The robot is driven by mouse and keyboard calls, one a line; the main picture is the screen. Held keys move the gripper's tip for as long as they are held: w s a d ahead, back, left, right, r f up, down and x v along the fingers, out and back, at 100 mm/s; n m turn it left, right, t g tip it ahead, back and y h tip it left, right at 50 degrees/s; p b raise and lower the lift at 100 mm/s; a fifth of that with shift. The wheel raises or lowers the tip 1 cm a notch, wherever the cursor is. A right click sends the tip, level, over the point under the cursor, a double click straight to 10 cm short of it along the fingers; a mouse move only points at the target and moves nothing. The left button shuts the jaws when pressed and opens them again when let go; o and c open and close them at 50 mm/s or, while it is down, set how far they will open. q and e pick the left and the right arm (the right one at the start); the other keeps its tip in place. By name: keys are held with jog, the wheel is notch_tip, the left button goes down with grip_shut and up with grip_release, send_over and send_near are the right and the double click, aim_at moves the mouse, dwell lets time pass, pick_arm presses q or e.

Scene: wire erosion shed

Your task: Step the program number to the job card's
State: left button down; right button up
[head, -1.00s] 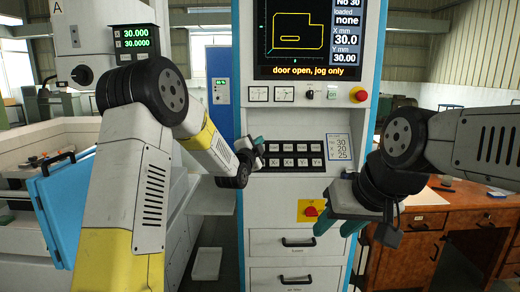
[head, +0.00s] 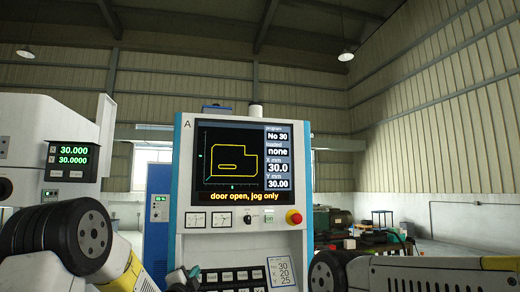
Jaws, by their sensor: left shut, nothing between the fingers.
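The control cabinet's screen (head: 235,165) shows program "No 30", loaded "none", X 30.0, Y 30.00 and the line "door open, jog only". A small white card (head: 282,272) below it reads 30, 20, 25; its top line is too small to read.
A red emergency stop button (head: 294,217) and a black switch (head: 248,219) sit below the screen. A machine readout (head: 68,160) at left shows 30.000 and 30.0000. A cluttered bench (head: 370,238) stands behind at right.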

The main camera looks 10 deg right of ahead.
dwell(0.8)
pick_arm(q)
jog(key=s+a+r+n+g+y, duration=0.1)
jog(key=s+a+r+n+g, duration=0.2)
jog(key=s, duration=0.5)
jog(key=s+a+n+g+y, duration=0.1)
jog(key=s+a+n+g, duration=0.1)
jog(key=s+a+n, duration=0.45)
jog(key=s+a+f+n+g, duration=0.1)
jog(key=s+f+n+g, duration=0.1)
jog(key=s, duration=0.8)
jog(key=s+a+f+n+g+y, duration=0.1)
jog(key=s+f+n+g, duration=0.1)
jog(key=s, duration=0.8)
jog(key=s+a+f+n+g, duration=0.2)
jog(key=s+f+g, duration=0.1)
jog(key=s, duration=0.7)
jog(key=shift+s, duration=0.35)
